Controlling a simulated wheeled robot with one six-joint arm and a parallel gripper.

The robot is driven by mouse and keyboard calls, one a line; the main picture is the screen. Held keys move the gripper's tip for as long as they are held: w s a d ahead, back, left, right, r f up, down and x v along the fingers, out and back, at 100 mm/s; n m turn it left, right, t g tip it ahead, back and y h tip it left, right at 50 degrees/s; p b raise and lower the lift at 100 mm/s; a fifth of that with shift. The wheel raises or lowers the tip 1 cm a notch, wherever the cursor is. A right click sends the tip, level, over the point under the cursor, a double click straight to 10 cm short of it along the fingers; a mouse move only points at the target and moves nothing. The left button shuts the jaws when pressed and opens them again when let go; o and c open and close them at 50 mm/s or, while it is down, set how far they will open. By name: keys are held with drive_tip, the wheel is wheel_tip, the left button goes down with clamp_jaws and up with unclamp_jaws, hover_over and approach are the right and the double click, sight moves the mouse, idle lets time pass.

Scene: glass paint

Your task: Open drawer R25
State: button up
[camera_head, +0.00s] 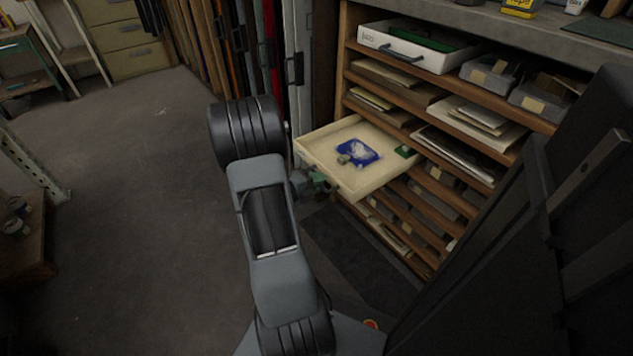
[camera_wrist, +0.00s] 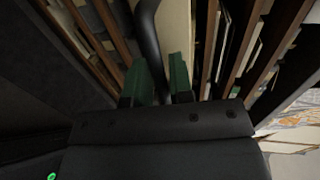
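A cream drawer (camera_head: 345,130) stands pulled well out of the wooden cabinet in the head view. A blue and white item (camera_head: 360,152) and a small green thing (camera_head: 405,151) lie in it. No label on this drawer is readable. My gripper (camera_head: 327,180) is at its front, with green fingers. In the wrist view, the dark curved handle (camera_wrist: 150,32) runs down between the fingers of my gripper (camera_wrist: 165,75), which look closed around it. The cream drawer front (camera_wrist: 176,28) is just beyond. The exact contact is partly hidden.
The cabinet (camera_head: 345,60) has several shelves with papers and grey boxes (camera_head: 490,72). A white drawer (camera_head: 385,42) with a dark handle and blurred label sits near its top. Upright panels stand left of the cabinet. The grey floor (camera_head: 130,170) to the left is clear.

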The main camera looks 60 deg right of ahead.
drive_tip(key=shift+o, duration=1.3)
drive_tip(key=shift+w, duration=0.1)
drive_tip(key=p+v, duration=0.3)
drive_tip(key=v, duration=1)
drive_tip(key=shift+w+a+r+p, duration=0.2)
drive_tip(key=shift+a+p, duration=0.1)
drive_tip(key=shift+p, duration=0.1)
